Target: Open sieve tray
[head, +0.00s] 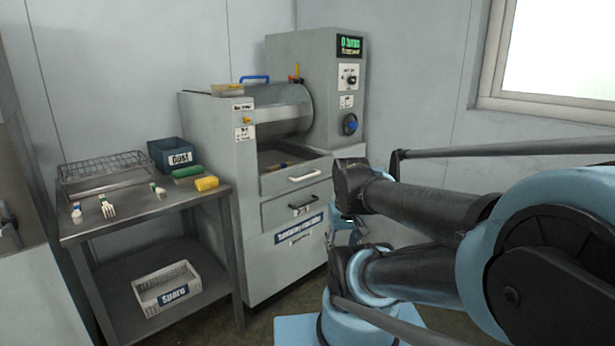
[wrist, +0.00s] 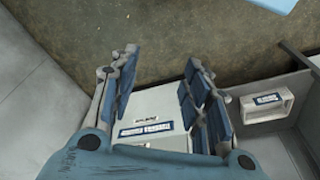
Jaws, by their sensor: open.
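The grey press machine (head: 285,250) stands against the wall. Its front has an upper tray (head: 285,182) with a white handle (head: 305,175), under the drum, and a lower drawer (head: 280,212) with a dark handle (head: 303,205). I cannot read which one is the sieve tray. The lower drawer looks closed; the upper tray holds some small dark bits. My gripper (wrist: 160,85) is open and empty in the wrist view, with the machine's labelled front (wrist: 148,150) partly between its fingers. In the head view my gripper is small and partly hidden by my arm, right of the machine front.
A metal table (head: 150,205) stands left of the machine, holding a wire rack (head: 105,170), a blue dust bin (head: 170,155), a yellow sponge (head: 207,183) and utensils. A white spare crate (head: 168,290) sits on its lower shelf. Bare floor lies in front of the machine.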

